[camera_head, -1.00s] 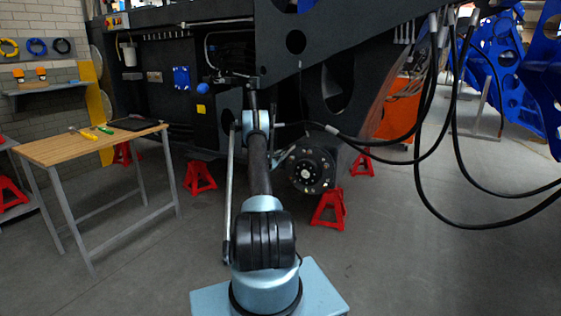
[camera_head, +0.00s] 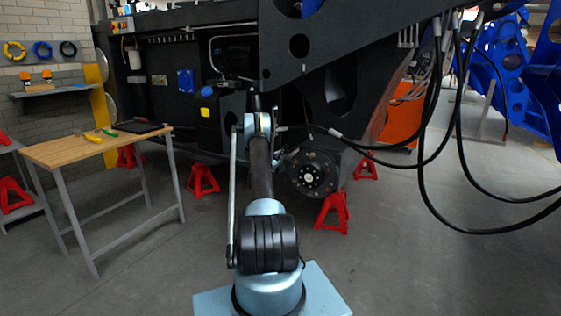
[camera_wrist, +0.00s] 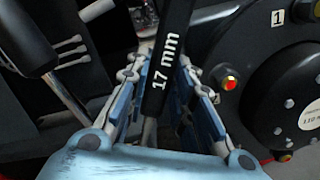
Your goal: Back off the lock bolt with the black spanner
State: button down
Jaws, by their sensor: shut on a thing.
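The black spanner (camera_wrist: 168,60), marked "17 mm" in white, runs upward through the middle of the wrist view. My gripper (camera_wrist: 163,62) has its pale blue fingers on both sides of the spanner's handle and is shut on it. The spanner's upper end leaves the top of the wrist view, so its working end does not show. In the head view my arm reaches forward to the dark chassis (camera_head: 165,95), and the gripper end is too small and dark there to make out.
A wooden workbench (camera_head: 60,153) with tools stands left. Red stands (camera_head: 332,213) are under the chassis. Black hoses (camera_head: 430,180) hang at right.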

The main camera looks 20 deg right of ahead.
jog(key=shift+w+a, duration=0.1)
jog(key=shift+w+a+r+n, duration=0.3)
jog(key=shift+w+a+n, duration=0.1)
jog(key=shift+w+n, duration=0.15)
jog(key=shift+w+a+r+n, duration=0.35)
jog(key=shift+w+n, duration=0.1)
jog(key=shift+n, duration=0.2)
jog(key=shift+w+a+r+n+t, duration=0.1)
jog(key=shift+w+a+n+t, duration=0.1)
jog(key=shift+w+a+n, duration=0.35)
jog(key=shift+w+a+r+n+t, duration=0.1)
jog(key=shift+w+a+n+t, duration=0.15)
jog(key=shift+w+n, duration=0.4)
jog(key=shift+a, duration=0.1)
jog(key=shift+w+a+n, duration=0.85)
jog(key=shift+w+n, duration=0.3)
jog(key=shift+n, duration=0.05)
